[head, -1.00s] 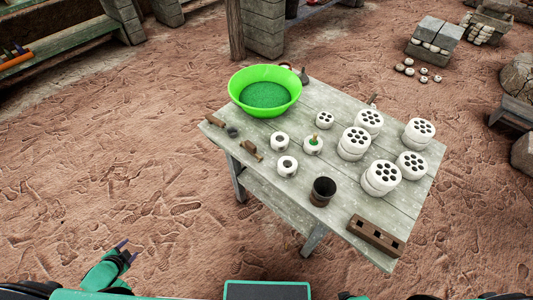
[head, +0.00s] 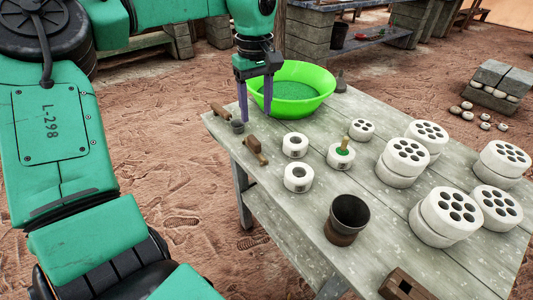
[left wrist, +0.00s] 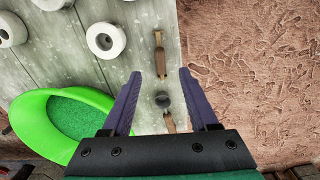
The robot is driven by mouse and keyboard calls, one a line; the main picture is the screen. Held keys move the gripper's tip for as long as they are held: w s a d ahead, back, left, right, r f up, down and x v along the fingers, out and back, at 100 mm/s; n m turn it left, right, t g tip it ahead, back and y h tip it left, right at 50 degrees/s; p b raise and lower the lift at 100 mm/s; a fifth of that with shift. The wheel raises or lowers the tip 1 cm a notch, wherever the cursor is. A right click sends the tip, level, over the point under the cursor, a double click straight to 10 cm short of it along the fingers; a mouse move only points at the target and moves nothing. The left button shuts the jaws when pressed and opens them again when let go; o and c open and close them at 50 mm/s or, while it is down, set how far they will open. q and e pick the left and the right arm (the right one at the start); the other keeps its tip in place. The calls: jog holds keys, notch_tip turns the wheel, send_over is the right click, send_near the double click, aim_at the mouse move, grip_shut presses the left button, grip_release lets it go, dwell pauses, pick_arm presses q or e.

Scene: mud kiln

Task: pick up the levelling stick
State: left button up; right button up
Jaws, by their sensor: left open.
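Two small brown wooden tools lie along the table's left edge: one with a blocky end (head: 255,150) and a plainer one (head: 220,111) farther back. I cannot tell for certain which is the levelling stick. In the left wrist view the first tool (left wrist: 160,56) is beyond the fingertips, and the other (left wrist: 169,122) shows between the fingers near the palm. A small dark round piece (head: 237,127) lies between them. My left gripper (head: 256,117) is open and empty, pointing down above this edge, beside the green bowl. My right gripper is out of view.
The green bowl (head: 310,75) stands close beside the left gripper. White rings (head: 298,177), a dark cup (head: 349,214) and several holed white cylinders (head: 404,158) stand on the grey table (head: 300,238). Sandy ground (head: 190,150) lies open left of the table.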

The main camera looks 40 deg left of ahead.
aim_at(257, 142)
pick_arm(q)
jog(key=f, duration=0.4)
jog(key=f+b, duration=0.1)
jog(key=f, duration=0.7)
jog(key=shift+w+a, duration=0.15)
jog(key=shift+a, duration=0.1)
grip_shut()
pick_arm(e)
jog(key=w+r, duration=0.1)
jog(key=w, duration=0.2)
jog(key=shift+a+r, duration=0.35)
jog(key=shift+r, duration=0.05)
